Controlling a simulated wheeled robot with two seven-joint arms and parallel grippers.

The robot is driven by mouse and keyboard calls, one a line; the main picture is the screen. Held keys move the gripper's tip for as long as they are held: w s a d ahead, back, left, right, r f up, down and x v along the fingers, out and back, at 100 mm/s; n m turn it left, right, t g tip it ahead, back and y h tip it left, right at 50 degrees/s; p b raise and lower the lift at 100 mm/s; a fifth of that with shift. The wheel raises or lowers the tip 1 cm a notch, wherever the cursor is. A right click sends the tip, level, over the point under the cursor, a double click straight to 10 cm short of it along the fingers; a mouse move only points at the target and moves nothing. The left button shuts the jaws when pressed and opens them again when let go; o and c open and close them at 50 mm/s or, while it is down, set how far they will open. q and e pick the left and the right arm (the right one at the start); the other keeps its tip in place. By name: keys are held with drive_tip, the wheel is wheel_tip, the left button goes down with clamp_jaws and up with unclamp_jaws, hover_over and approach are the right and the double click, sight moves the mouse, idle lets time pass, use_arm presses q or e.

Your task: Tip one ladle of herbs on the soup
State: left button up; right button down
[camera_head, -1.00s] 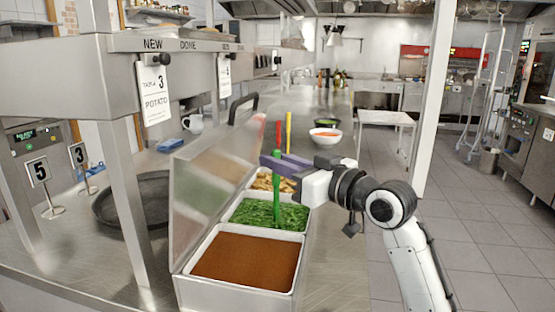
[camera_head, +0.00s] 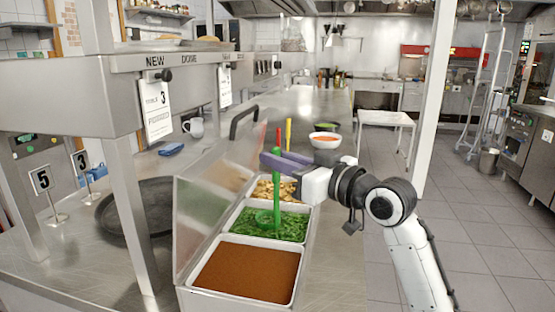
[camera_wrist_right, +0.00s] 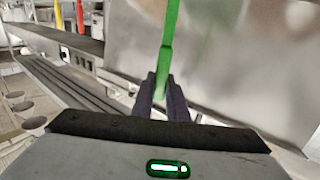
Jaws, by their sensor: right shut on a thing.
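My right gripper (camera_head: 274,160) is shut on the green ladle (camera_head: 275,190) by its upright handle. The ladle's bowl end is at the green herbs (camera_head: 290,229), in the middle compartment of the steel food box; whether it holds herbs is unclear. In the right wrist view the dark fingers (camera_wrist_right: 161,98) close on the green handle (camera_wrist_right: 167,55). The soup is a white bowl (camera_head: 327,143) with orange-red content, farther back on the counter beyond the gripper. My left gripper is not in view.
The box has a brown-filled compartment (camera_head: 246,273) in front and a pale-yellow one (camera_head: 270,190) behind. Its raised lid (camera_head: 205,215) stands left. Red (camera_head: 278,136) and yellow (camera_head: 288,131) handles rise behind. A dark round pan (camera_head: 150,205) lies left.

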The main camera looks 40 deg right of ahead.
sight(277, 148)
wheel_tip(277, 148, up, 3)
drive_tip(key=p, duration=0.2)
drive_tip(key=shift+r+p, duration=0.15)
drive_tip(key=shift+p, duration=0.2)
wheel_tip(277, 148, up, 4)
drive_tip(key=p, duration=0.3)
drive_tip(key=shift+p, duration=0.35)
drive_tip(key=shift+f, duration=0.2)
